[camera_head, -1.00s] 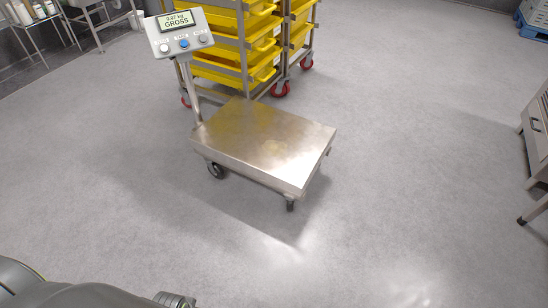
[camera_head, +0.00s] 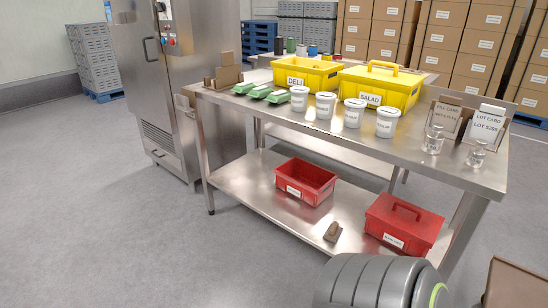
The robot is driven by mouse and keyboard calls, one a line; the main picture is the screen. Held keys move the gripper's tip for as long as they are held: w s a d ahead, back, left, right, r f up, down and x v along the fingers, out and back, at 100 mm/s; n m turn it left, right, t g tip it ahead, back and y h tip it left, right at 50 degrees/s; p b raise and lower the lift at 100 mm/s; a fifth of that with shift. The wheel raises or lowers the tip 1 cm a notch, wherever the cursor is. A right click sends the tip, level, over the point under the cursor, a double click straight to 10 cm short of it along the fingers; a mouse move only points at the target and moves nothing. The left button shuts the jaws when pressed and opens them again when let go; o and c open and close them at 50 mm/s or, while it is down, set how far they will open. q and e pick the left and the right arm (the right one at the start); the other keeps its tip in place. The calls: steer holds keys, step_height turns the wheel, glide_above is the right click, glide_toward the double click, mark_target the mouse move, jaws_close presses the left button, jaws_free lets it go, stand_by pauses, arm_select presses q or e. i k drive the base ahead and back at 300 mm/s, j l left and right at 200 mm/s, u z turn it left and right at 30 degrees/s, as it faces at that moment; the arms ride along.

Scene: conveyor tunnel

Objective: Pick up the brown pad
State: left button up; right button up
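A small brown object (camera_head: 333,232), which may be the brown pad, lies on the lower steel shelf (camera_head: 262,200) near its front edge, between two red bins. It is small in view and its exact form is hard to tell. Brown flat pieces (camera_head: 224,72) also stand upright at the left end of the table top; I cannot tell whether they are pads. A grey link of my arm shows at the bottom right, in front of the table. Neither gripper is in view.
An open red bin (camera_head: 305,182) and a lidded red bin (camera_head: 404,225) sit on the lower shelf. Yellow bins (camera_head: 380,88), white tubs (camera_head: 354,113) and glasses (camera_head: 432,139) stand on the table top. A brown surface (camera_head: 515,284) shows bottom right. Floor at left is clear.

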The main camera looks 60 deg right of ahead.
mark_target(332, 234)
steer(key=k+l+z, duration=0.1)
steer(key=z, duration=2.3)
steer(key=i+j, duration=0.6)
steer(key=j, duration=0.15)
